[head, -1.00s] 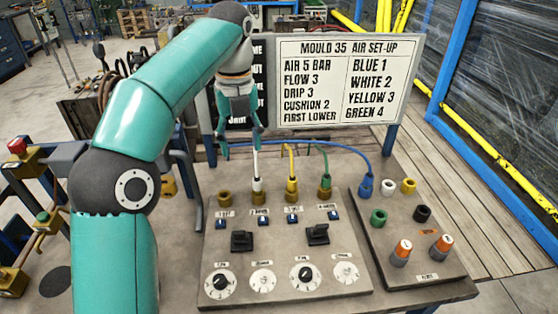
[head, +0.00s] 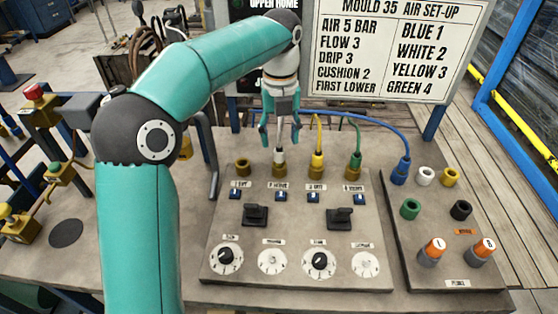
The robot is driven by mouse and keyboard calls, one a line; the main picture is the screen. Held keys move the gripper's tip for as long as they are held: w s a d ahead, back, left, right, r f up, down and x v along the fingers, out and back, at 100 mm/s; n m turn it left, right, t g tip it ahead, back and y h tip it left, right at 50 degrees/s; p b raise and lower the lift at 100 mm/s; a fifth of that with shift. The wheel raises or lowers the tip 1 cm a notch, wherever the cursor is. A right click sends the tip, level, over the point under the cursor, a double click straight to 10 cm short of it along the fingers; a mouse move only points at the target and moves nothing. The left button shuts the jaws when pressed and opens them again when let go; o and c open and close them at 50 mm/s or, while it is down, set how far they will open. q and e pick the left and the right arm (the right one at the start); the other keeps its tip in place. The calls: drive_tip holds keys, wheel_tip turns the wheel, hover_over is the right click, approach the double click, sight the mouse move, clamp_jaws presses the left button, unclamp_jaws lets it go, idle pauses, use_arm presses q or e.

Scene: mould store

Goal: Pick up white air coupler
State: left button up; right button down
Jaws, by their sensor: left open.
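The white air coupler (head: 280,157) stands upright in the second brass port from the left on the grey panel (head: 215,262). Its thin white hose rises from its top. My left gripper (head: 280,143) points down just above the coupler. Its two teal fingers are open, one on each side of the white hose in the picture. I cannot tell whether they touch anything. The yellow coupler (head: 317,160) and the green coupler (head: 355,161) stand in the ports to the right. My right gripper is not in view.
The leftmost brass port (head: 242,168) is empty. The blue coupler (head: 402,170) is on the right-hand panel (head: 410,262), beside white, yellow, green and black ports. A set-up board (head: 395,50) stands behind. Switches and dials fill the panel front.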

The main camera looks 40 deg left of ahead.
sight(279, 148)
use_arm(q)
drive_tip(key=shift+f+b, duration=0.5)
drive_tip(key=shift+f, duration=2.3)
clamp_jaws()
